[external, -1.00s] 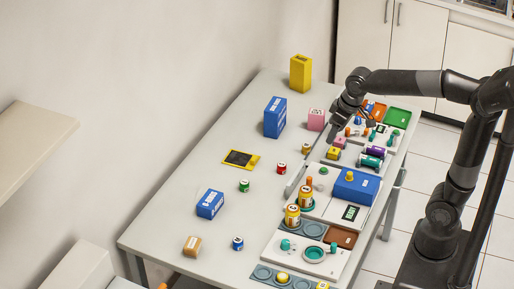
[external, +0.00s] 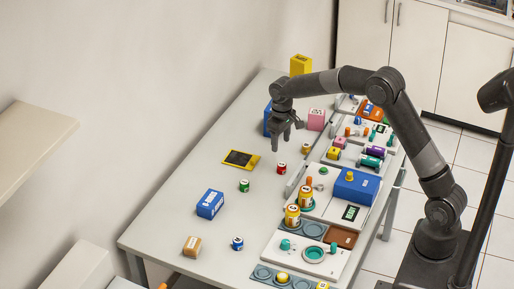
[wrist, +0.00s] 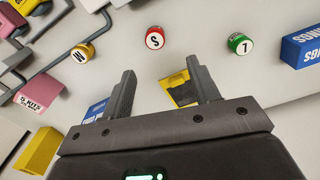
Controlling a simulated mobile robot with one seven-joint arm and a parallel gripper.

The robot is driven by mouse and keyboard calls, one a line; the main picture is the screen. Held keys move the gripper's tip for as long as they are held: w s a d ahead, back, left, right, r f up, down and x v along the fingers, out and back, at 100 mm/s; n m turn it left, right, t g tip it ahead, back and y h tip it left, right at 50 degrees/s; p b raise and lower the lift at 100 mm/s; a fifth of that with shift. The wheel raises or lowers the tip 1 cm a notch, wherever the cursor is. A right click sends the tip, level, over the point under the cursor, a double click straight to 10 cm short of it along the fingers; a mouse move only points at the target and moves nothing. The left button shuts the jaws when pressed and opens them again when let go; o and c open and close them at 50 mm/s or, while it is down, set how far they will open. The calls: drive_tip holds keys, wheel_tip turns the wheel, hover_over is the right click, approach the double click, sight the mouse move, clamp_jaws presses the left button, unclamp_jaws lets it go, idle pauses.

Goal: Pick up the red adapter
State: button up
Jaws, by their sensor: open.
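The red adapter (external: 281,168) is a small red cylinder with a white labelled end, standing on the grey table. In the wrist view it (wrist: 155,38) shows above and beyond the gap between my fingertips, marked "S". My gripper (external: 281,146) is open and points down above the table, near the adapter and apart from it. The two fingers (wrist: 160,75) are spread with nothing held between them. The adapter is not hidden in either view.
A green cylinder (external: 244,186) and an orange-yellow one (external: 306,148) stand on either side. A yellow-black pad (external: 241,159) lies to the left. A blue box (external: 210,204) stands nearer the front. Crowded device panels (external: 352,188) line the right edge; table around the adapter is clear.

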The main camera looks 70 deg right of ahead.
hover_over(281, 164)
drive_tip(key=f, duration=0.6)
drive_tip(key=shift+w+a+f, duration=0.15)
drive_tip(key=shift+w, duration=0.1)
drive_tip(key=shift+s+f, duration=0.2)
drive_tip(key=shift+f, duration=1.2)
drive_tip(key=shift+s+f, duration=0.15)
drive_tip(key=shift+f, duration=1.2)
drive_tip(key=shift+c, duration=0.3)
drive_tip(key=c, duration=1)
